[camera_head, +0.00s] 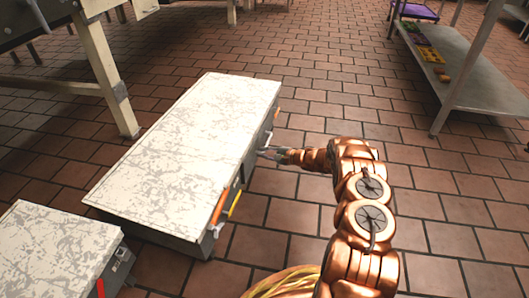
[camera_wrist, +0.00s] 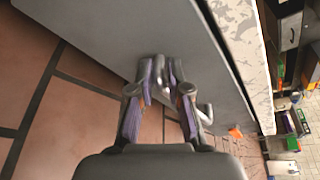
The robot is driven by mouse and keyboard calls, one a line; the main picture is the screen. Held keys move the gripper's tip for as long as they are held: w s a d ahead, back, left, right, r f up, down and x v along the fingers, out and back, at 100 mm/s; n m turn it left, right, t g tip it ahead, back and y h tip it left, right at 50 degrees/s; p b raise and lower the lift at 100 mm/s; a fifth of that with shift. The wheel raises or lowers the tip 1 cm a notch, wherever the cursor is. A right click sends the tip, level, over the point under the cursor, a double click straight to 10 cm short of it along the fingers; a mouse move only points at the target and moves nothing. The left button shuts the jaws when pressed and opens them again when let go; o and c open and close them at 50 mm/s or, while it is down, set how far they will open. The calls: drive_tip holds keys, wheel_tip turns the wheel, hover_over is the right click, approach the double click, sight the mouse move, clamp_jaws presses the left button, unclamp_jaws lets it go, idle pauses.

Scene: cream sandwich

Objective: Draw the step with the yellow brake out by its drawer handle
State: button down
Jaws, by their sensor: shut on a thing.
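The step (camera_head: 195,140) is a low grey block with a worn white top. It stands on the tiles left of my arm. Its yellow brake (camera_head: 235,205) sticks out at the near right corner, beside an orange bar (camera_head: 220,207). My gripper (camera_head: 268,154) is at the step's right side, about midway along it. In the wrist view, my gripper (camera_wrist: 161,72) is shut on the metal drawer handle (camera_wrist: 205,113), against the grey drawer face (camera_wrist: 110,30). The fingers hide part of the handle. An orange tip (camera_wrist: 236,132) shows farther along that side.
A second white-topped step (camera_head: 55,255) with a red brake (camera_head: 100,288) stands at the lower left. A table leg (camera_head: 108,75) is behind the step. A metal shelf (camera_head: 470,85) stands at the upper right. The tiled floor (camera_head: 300,215) right of the step is clear around my arm.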

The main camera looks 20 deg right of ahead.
drive_tip(key=c, duration=1.2)
unclamp_jaws()
drive_tip(key=shift+d+f, duration=0.15)
drive_tip(key=shift+f, duration=0.1)
drive_tip(key=shift+o, duration=0.7)
drive_tip(key=shift+r, duration=0.15)
drive_tip(key=v, duration=1.2)
